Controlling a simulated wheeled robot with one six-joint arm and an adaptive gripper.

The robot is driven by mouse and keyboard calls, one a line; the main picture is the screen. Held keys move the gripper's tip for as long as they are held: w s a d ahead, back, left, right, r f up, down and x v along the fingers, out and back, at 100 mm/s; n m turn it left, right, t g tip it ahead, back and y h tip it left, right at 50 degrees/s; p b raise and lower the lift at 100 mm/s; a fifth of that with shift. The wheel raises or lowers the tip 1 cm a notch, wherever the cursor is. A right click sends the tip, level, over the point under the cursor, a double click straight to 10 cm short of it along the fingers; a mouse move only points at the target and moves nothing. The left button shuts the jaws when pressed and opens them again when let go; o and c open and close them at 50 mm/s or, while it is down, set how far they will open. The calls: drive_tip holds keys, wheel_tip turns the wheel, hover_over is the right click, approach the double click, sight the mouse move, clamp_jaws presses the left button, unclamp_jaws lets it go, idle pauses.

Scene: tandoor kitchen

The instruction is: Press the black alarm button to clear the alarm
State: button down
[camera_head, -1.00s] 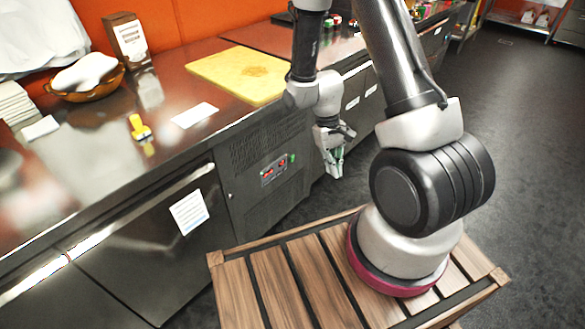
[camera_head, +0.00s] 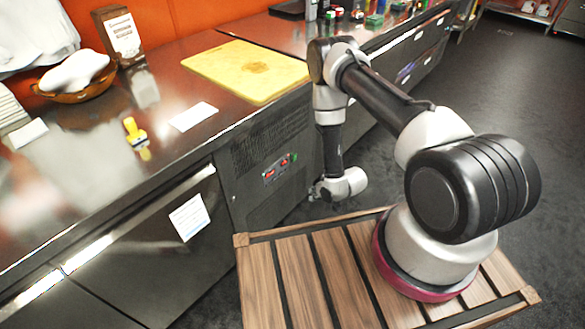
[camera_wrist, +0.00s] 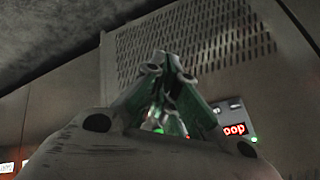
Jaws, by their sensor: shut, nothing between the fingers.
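The control panel (camera_head: 279,169) is on the dark front of the counter unit, with red displays and a green light at its right end. I cannot make out the black alarm button in either view; my fingers cover part of the panel. My gripper (camera_wrist: 167,85) is shut and empty, pointing toward the unit front. In the head view, my gripper (camera_head: 315,191) is small, low and to the right of the panel, partly hidden by my wrist.
A perforated vent grille (camera_wrist: 200,45) lies above the panel. The counter top holds a yellow cutting board (camera_head: 247,70), a yellow-handled tool (camera_head: 135,131), a bowl (camera_head: 80,88) and a box (camera_head: 121,36). A paper label (camera_head: 189,217) is on the door left of the panel.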

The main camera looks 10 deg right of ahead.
sight(287, 169)
drive_tip(key=shift+w+a+r+m+t, duration=0.2)
drive_tip(key=shift+w+r+t, duration=0.2)
drive_tip(key=shift+w+r, duration=0.2)
drive_tip(key=shift+w+a+r+m+t, duration=0.2)
drive_tip(key=shift+w+r+t, duration=0.25)
drive_tip(key=shift+w, duration=0.1)
drive_tip(key=w+a, duration=0.5)
drive_tip(key=w, duration=0.2)
drive_tip(key=shift+a, duration=0.15)
idle(0.9)
drive_tip(key=shift+w+a, duration=0.2)
drive_tip(key=shift+w, duration=0.15)
drive_tip(key=shift+w+a, duration=0.25)
drive_tip(key=shift+w, duration=0.1)
idle(0.6)
drive_tip(key=shift+s+d, duration=0.5)
drive_tip(key=shift+s, duration=0.2)
